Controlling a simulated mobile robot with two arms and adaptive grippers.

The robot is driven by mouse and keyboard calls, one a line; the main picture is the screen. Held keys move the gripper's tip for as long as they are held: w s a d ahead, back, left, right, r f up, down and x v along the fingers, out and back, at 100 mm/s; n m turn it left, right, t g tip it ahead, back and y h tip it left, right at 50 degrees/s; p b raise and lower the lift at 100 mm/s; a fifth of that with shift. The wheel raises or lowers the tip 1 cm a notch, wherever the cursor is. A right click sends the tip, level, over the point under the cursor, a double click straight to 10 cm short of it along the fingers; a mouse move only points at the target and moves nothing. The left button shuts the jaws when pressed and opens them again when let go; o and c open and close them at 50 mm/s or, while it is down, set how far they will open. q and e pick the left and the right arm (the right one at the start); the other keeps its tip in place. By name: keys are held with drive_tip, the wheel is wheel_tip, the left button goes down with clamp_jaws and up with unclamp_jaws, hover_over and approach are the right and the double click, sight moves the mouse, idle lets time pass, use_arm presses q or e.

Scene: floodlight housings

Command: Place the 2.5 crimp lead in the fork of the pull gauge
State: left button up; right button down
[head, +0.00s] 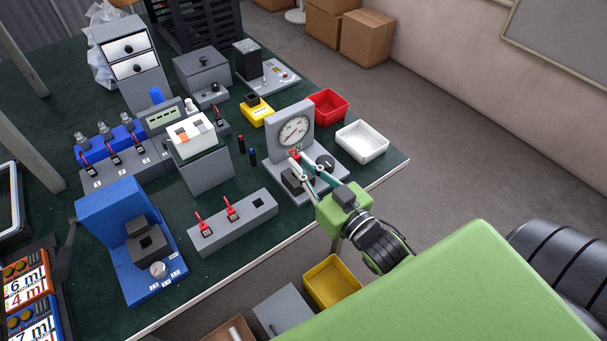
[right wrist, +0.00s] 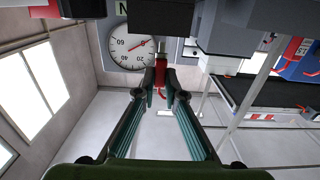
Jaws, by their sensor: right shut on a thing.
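The pull gauge (head: 312,122) is a grey upright plate with a round white dial, standing on a grey base near the table's right part. Its dial also shows in the right wrist view (right wrist: 133,48). My right gripper (head: 297,158) is in front of the gauge, just below the dial. It is shut on a red lead (right wrist: 161,68), which shows between the fingertips. A dark block (right wrist: 160,17) is close to the lead in the right wrist view. I cannot tell the fork apart or whether the lead touches it. My left gripper is not in view.
A grey rack (head: 235,224) holds two red leads beside an empty square hole. A blue fixture (head: 108,215) stands left of it. A red bin (head: 329,104) and a white bin (head: 362,142) stand right of the gauge, near the table edge.

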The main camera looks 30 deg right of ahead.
drive_tip(key=f, duration=0.3)
drive_tip(key=shift+w+d+f, duration=0.15)
drive_tip(key=shift+d, duration=0.15)
drive_tip(key=shift+f, duration=0.25)
drive_tip(key=shift+f, duration=0.1)
drive_tip(key=c, duration=2.1)
unclamp_jaws()
